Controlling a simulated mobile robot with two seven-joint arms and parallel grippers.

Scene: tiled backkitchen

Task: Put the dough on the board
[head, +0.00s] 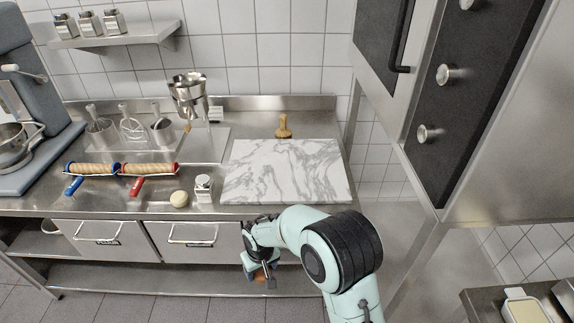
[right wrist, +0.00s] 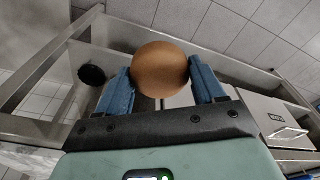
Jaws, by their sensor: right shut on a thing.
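The board is a white, grey-veined marble slab (head: 285,172), lying flat and bare on the steel counter. My right gripper (head: 260,274) is low in front of the counter, below the board's height. It is shut on a smooth brown ball (right wrist: 160,69), held between its blue fingers in the right wrist view; only a bit of brown shows in the head view. A pale, round, dough-like piece (head: 179,198) lies at the counter's front edge, left of the board. I cannot tell for sure which of the two is the dough. My left gripper is not in view.
A small shaker (head: 204,187) stands close to the board's left edge. A brush (head: 283,127) is behind the board. The counter's front edge and drawers (head: 190,238) are near my right gripper.

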